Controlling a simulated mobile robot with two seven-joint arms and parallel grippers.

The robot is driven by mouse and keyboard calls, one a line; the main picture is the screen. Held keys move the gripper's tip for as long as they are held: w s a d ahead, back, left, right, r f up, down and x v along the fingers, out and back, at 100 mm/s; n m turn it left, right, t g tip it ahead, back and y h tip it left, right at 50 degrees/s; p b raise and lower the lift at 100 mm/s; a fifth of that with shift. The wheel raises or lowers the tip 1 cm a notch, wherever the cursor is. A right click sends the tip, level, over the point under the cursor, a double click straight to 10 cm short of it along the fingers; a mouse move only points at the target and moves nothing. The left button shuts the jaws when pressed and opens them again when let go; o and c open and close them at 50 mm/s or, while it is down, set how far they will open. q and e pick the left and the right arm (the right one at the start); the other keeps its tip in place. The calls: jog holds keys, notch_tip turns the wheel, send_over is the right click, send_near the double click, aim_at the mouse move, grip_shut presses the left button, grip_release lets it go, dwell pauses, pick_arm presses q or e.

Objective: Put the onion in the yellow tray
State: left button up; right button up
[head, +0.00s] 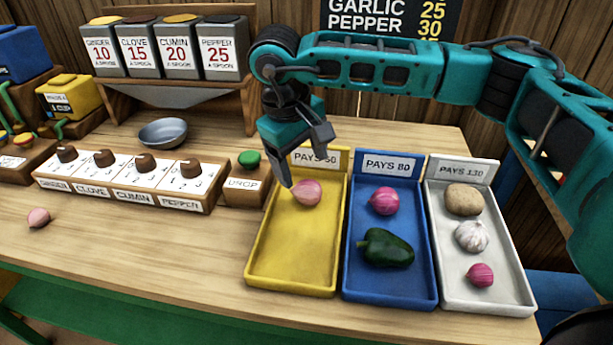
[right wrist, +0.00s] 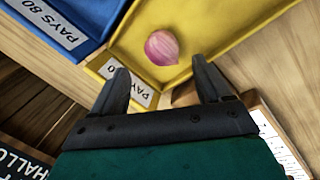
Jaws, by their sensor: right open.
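A pink-purple onion (head: 307,192) lies in the far end of the yellow tray (head: 290,279), near its sign. In the right wrist view the onion (right wrist: 162,47) is on the yellow floor beyond the fingertips, apart from them. My right gripper (head: 306,163) is above the far left end of the yellow tray, fingers spread and empty. Its two open fingers (right wrist: 163,78) also show in the right wrist view. My left gripper is not in view.
The blue tray (head: 349,284) holds a purple onion and a green pepper. The white tray (head: 509,299) holds a potato, garlic and a small purple onion. A pinkish bulb (head: 38,217) lies on bare table at left. A button box (head: 246,187) stands beside the yellow tray.

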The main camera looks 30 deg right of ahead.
jog(key=v, duration=0.5)
jog(key=shift+r, duration=0.15)
jog(key=shift+s+a, duration=0.1)
